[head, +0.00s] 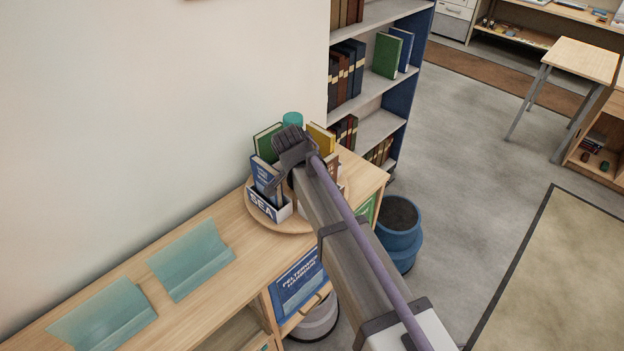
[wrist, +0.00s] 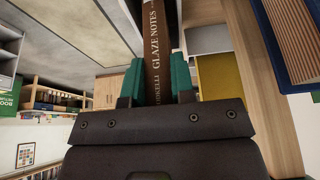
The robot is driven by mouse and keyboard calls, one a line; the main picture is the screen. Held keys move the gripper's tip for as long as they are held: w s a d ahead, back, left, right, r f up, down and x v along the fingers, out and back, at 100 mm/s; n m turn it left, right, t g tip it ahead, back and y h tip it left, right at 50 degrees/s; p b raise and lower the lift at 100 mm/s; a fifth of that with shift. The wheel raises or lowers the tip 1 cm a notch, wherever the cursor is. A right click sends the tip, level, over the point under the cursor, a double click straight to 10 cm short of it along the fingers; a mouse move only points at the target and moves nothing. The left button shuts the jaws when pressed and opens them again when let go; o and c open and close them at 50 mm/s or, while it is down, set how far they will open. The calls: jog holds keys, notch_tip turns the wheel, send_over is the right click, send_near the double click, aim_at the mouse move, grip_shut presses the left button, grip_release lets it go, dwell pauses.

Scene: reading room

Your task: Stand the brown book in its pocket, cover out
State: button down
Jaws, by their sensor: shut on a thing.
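The brown book (wrist: 152,55), with "GLAZE NOTES" on its spine, is between the two teal fingertips of my gripper (wrist: 155,82) in the wrist view. My gripper is shut on it at the spine side. In the head view my gripper is over the round wooden stand (head: 259,214) on the cabinet top, and my arm hides much of it. A white pocket labelled "SEA" (head: 263,203) faces front on the stand, with a blue book (head: 265,173) in it. A green book (head: 266,142) and a yellow book (head: 321,138) stand behind. The brown book's pocket cannot be made out.
Two empty teal holders (head: 192,260) lie along the cabinet top (head: 232,240) at left. A tall bookshelf (head: 385,78) is behind on the right. A blue bin (head: 401,240) stands on the floor.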

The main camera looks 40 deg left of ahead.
jog(key=c, duration=0.9)
grip_release()
jog(key=p+v, duration=1)
jog(key=v, duration=0.1)
jog(key=shift+f, duration=0.1)
